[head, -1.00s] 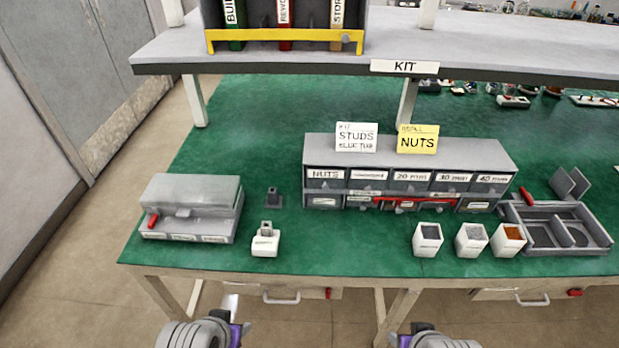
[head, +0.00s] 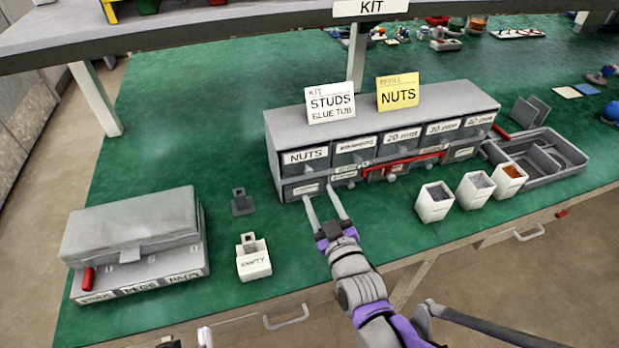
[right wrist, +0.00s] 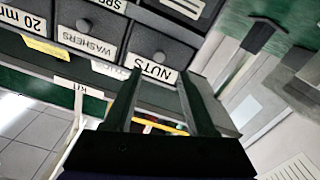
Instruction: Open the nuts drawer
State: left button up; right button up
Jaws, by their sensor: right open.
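The nuts drawer (head: 305,157) is the upper left drawer of the grey cabinet (head: 395,106), shut, with a white NUTS label. In the right wrist view the nuts drawer (right wrist: 140,48) appears upside down, with a dark round knob above its label. My right gripper (head: 325,200) is open and empty in front of the cabinet's left end, below the nuts drawer's front. Its two fingers (right wrist: 160,80) point towards that front in the wrist view; I see no grip on the knob. A small part of my left gripper (head: 204,337) shows at the bottom edge; its jaws are unclear.
Other labelled drawers lie right of and below the nuts drawer, with a red bar (head: 405,161) across the lower row. Three white tubs (head: 434,203) stand to the right. A small white EMPTY holder (head: 253,262) and a grey box (head: 135,240) stand to the left.

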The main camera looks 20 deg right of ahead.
aim_at(310, 173)
jog(key=w, duration=0.8)
jog(key=shift+b, duration=0.3)
jog(key=shift+s, duration=0.1)
jog(key=shift+c, duration=0.2)
grip_shut()
dwell(0.7)
